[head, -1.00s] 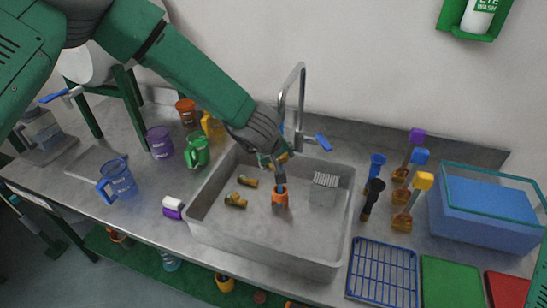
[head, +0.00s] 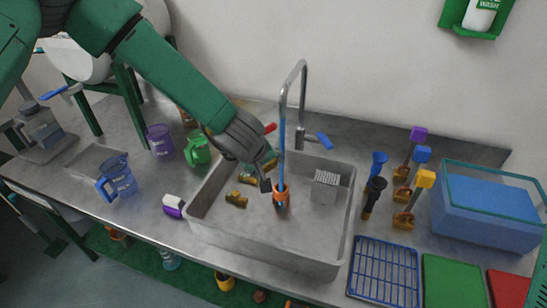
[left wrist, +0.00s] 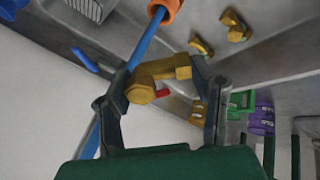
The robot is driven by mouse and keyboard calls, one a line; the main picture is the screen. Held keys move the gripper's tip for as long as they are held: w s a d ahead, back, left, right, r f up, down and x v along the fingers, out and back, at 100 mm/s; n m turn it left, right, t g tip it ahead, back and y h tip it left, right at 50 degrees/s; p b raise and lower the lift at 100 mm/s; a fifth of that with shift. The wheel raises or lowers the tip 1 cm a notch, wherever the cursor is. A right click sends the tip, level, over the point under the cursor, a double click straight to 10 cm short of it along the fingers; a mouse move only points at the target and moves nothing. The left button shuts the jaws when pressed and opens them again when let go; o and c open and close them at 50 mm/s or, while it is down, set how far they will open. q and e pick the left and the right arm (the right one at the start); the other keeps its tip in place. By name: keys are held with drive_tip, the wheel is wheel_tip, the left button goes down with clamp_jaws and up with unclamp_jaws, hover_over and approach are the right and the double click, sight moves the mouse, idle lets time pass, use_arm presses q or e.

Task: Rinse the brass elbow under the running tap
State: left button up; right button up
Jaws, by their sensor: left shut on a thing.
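My left gripper (head: 268,178) is over the sink (head: 310,245), just left of the water stream. The left wrist view shows its fingers (left wrist: 160,95) shut on the brass elbow (left wrist: 145,85). In the head view the gripper mostly hides the elbow. The tap (head: 301,95) is running: a straight blue stream (head: 282,140) falls from its spout into an orange ring (head: 281,197) on the sink floor. In the left wrist view the stream (left wrist: 145,40) passes close beside the elbow; I cannot tell if they touch. My right gripper is not in view.
Two loose brass fittings (head: 236,200) lie in the sink's left part, and a grey grated block (head: 325,187) stands on the right. Jugs (head: 118,180) stand left of the sink. A blue rack (head: 385,275), brushes (head: 373,197) and a blue tub (head: 487,212) are on the right.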

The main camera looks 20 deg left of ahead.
use_arm(q)
drive_tip(key=s, duration=0.1)
drive_tip(key=s+a, duration=0.1)
drive_tip(key=s, duration=0.1)
drive_tip(key=shift+s+a+b, duration=0.15)
drive_tip(key=shift+s+b, duration=0.1)
drive_tip(key=shift+b, duration=0.05)
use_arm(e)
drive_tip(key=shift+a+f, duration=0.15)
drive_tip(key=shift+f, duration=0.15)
use_arm(q)
drive_tip(key=shift+a, duration=0.15)
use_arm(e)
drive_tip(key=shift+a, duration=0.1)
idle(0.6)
use_arm(q)
drive_tip(key=s+a+r+p, duration=0.1)
drive_tip(key=s+r+p, duration=0.2)
drive_tip(key=s+r, duration=0.1)
drive_tip(key=shift+s+a, duration=0.15)
drive_tip(key=shift+s, duration=0.25)
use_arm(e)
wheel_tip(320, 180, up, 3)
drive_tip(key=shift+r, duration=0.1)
